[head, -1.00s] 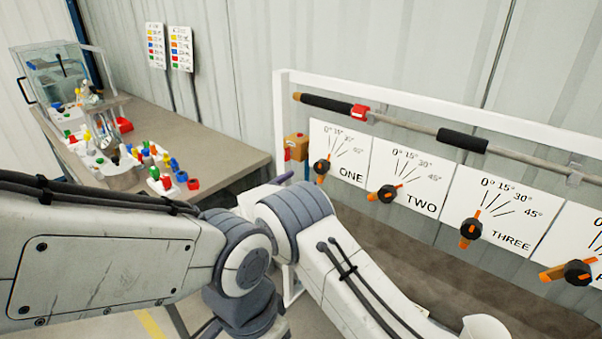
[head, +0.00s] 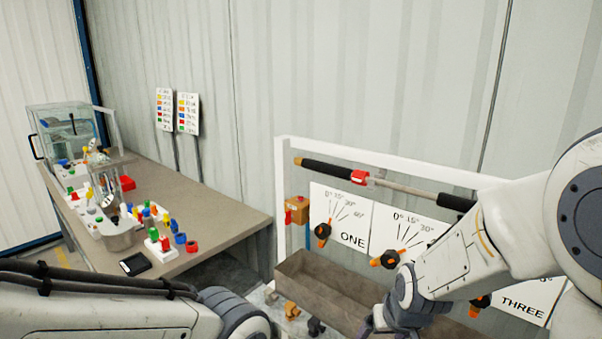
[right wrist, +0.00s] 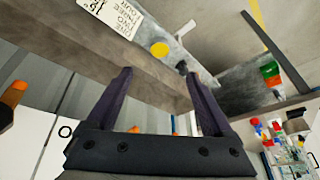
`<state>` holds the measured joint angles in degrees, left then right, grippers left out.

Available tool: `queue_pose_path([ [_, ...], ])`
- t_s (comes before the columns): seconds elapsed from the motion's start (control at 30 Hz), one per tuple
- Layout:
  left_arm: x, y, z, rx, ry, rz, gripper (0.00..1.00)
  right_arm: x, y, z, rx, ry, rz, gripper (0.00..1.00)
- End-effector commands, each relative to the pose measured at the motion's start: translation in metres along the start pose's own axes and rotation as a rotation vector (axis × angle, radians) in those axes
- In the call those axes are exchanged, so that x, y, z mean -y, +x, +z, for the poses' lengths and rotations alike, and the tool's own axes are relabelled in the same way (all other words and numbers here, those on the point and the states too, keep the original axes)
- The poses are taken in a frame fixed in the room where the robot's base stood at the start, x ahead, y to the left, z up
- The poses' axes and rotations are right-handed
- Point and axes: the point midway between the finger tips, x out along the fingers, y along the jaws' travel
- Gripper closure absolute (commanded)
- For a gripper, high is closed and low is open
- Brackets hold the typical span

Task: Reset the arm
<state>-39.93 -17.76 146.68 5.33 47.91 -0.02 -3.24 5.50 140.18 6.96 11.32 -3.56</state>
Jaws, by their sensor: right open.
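My right arm (head: 470,245) comes in from the right of the head view and reaches down in front of the panel marked TWO. My right gripper (head: 376,322) is at the bottom edge there, partly cut off. In the right wrist view my right gripper (right wrist: 158,78) has its two dark fingers apart with nothing between them. My left arm (head: 90,310) lies along the bottom left of the head view; its gripper is out of view.
A white frame (head: 283,200) carries a long bar (head: 405,188), panels ONE (head: 350,238) and TWO (head: 412,228), and orange-black knobs. A brown trough (head: 325,295) lies below. The bench (head: 215,205) at left holds coloured parts, a metal container (head: 118,238) and a clear tank (head: 70,130).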

Motion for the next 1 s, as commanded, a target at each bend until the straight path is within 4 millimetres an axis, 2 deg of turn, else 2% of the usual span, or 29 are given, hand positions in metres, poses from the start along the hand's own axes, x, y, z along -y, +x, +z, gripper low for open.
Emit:
queue_pose_path([
  [0.1,0.0,0.0,0.0,0.0,0.0,0.0,0.5,-0.012,-0.009,0.032,0.077,0.001,0.02,0.14],
  [0.27,0.0,0.0,0.0,0.0,0.0,0.0,0.5,-0.026,-0.02,0.071,0.172,0.001,0.048,0.14],
  [0.47,0.0,0.0,0.0,0.0,0.0,0.0,0.5,0.015,-0.036,0.081,0.205,-0.119,-0.001,0.14],
  [0.67,0.0,0.0,0.0,0.0,0.0,0.0,0.5,0.054,-0.057,0.1,0.249,-0.254,-0.053,0.14],
  [0.9,0.0,0.0,0.0,0.0,0.0,0.0,0.5,0.101,-0.095,0.142,0.32,-0.474,-0.13,0.14],
  [1.0,0.0,0.0,0.0,0.0,0.0,0.0,0.5,0.112,-0.111,0.161,0.349,-0.555,-0.155,0.14],
])
